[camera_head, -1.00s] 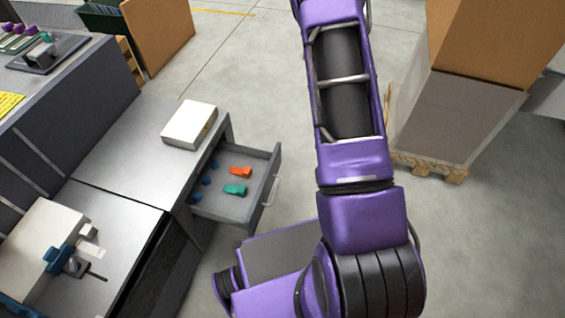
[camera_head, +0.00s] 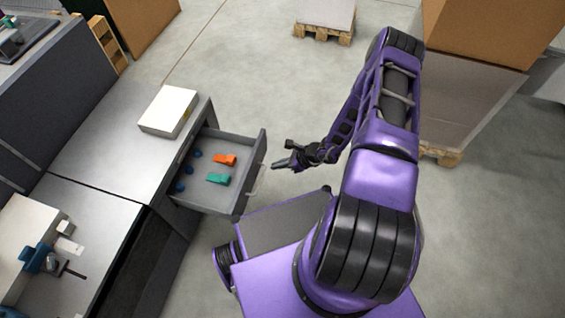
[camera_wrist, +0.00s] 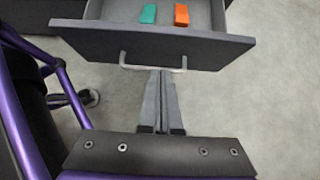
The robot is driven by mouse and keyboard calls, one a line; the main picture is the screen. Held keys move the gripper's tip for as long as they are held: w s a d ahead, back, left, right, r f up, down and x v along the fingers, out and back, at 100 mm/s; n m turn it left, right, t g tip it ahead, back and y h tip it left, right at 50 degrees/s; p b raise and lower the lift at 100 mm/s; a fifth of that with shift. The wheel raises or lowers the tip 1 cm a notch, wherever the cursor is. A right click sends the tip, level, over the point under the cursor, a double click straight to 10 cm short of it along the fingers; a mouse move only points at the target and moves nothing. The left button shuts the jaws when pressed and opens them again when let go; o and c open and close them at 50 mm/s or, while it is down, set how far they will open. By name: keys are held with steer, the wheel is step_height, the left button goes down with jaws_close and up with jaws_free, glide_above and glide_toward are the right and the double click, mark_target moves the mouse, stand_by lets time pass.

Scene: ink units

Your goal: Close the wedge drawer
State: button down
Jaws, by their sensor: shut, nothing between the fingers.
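The wedge drawer (camera_head: 211,193) stands pulled out from the grey cabinet, with its inside in full view. An orange wedge (camera_head: 225,159), a green wedge (camera_head: 218,179) and small blue pieces (camera_head: 181,186) lie in it. In the wrist view the drawer front (camera_wrist: 180,46) and its bar handle (camera_wrist: 152,67) are ahead of my gripper (camera_wrist: 161,75). My gripper is shut and empty, its fingers pointing at the drawer front near the middle of the handle. I cannot tell whether the fingertips touch. In the head view my gripper (camera_head: 282,165) is just right of the drawer.
A white box (camera_head: 168,111) sits on the cabinet top (camera_head: 105,150) above the drawer. A vise-like blue tool (camera_head: 38,259) is on the bench at lower left. Large cardboard boxes (camera_head: 480,30) stand on a pallet at right. The floor behind the drawer is clear.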

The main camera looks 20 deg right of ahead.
mark_target(251, 167)
steer(key=w+a+f, duration=0.2)
steer(key=a, duration=0.1)
steer(key=w+a+f+b, duration=0.1)
steer(key=a, duration=0.1)
steer(key=shift+w+f, duration=0.2)
steer(key=shift+w, duration=0.15)
steer(key=shift+w+a, duration=0.35)
steer(key=shift+a, duration=0.1)
